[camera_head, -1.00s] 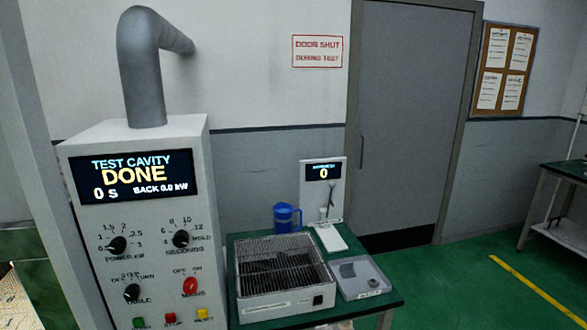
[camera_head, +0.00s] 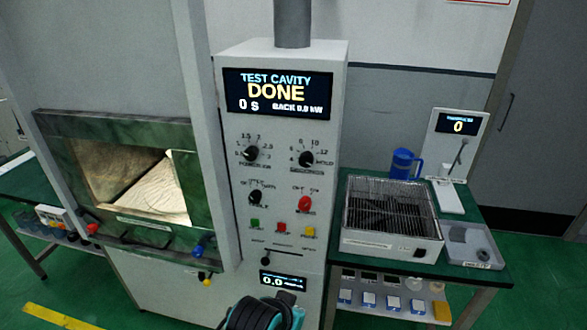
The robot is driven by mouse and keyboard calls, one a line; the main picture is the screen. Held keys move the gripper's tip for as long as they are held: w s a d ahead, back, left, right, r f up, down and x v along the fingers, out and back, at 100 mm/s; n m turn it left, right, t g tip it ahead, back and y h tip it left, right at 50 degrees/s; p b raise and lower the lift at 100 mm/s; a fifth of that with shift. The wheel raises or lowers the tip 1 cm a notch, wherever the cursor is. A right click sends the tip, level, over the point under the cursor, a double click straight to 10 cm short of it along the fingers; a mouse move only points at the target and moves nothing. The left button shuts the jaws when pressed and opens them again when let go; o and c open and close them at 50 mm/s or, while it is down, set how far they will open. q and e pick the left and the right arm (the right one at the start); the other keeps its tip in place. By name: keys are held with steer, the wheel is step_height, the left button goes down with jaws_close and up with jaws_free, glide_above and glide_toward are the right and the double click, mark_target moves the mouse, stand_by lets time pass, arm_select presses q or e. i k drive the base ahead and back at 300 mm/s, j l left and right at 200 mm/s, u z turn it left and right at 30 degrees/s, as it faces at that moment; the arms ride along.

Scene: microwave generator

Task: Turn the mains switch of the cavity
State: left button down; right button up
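The mains switch (camera_head: 305,203) is a red knob with OFF and ON marked above it. It sits on the front panel of the white test cavity column (camera_head: 228,190), to the right of a black mode knob (camera_head: 255,198). The exact pointing of the red knob is too small to read. The display (camera_head: 278,94) reads TEST CAVITY, DONE, 0 s. A black and teal part, seemingly of my own arm, shows at the bottom edge below the panel, well apart from the switch. No gripper fingers show.
Two black knobs (camera_head: 251,153) (camera_head: 306,158) and green, red and yellow buttons (camera_head: 282,229) surround the switch. The cavity opening (camera_head: 140,185) is at left. A bench at right holds a wire-topped box (camera_head: 391,240) and a blue jug (camera_head: 402,163). The space before the panel looks clear.

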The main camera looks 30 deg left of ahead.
mark_target(305, 204)
steer(key=u, duration=0.9)
steer(key=i+j+z, duration=0.1)
steer(key=j+z, duration=0.35)
steer(key=j, duration=0.15)
